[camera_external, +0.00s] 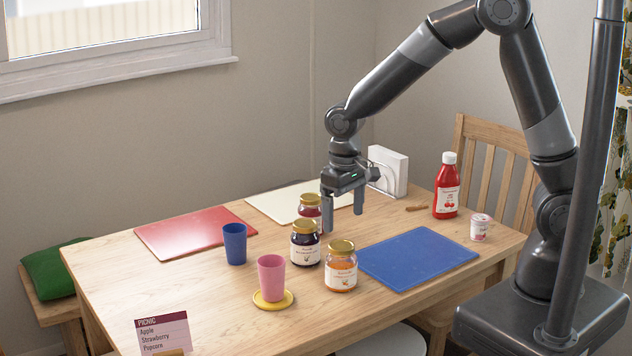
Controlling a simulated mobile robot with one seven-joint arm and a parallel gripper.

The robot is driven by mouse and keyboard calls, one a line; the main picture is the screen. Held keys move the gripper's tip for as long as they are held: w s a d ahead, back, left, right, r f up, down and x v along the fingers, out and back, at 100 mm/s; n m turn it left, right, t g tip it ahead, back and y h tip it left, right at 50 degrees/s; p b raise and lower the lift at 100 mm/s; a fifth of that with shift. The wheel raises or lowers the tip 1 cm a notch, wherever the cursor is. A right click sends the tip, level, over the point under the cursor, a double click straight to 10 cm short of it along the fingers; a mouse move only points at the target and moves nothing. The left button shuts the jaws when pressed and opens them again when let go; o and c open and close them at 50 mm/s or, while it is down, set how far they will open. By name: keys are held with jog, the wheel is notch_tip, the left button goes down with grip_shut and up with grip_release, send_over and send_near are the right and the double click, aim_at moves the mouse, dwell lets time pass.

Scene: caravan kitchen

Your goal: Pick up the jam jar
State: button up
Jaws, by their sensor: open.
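Three jars with gold lids stand close together near the middle of the wooden table. One is a dark jam jar (305,245), one is a red jam jar (311,209) behind it, and one is an orange jar (341,270) in front to the right. I cannot tell which one the task means. My gripper (342,213) points down with its fingers apart and empty. In the picture its left finger overlaps the right side of the red jar, which partly hides behind the dark jar. I cannot tell whether they touch.
A blue board (418,258) lies right of the jars, with a ketchup bottle (446,190) and small tub (479,228) beyond. A blue cup (235,244) and a pink cup (271,275) on a yellow coaster (272,303) stand left. A napkin holder (388,171) stands behind.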

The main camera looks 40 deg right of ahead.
aim_at(341, 244)
notch_tip(341, 244, down, 5)
jog(key=shift+r, duration=0.1)
jog(key=shift+a+f, duration=0.15)
jog(key=shift+f, duration=1.25)
jog(key=shift+a+f, duration=0.1)
jog(key=shift+f, duration=1.3)
jog(key=shift+c, duration=0.3)
jog(key=c, duration=1.2)
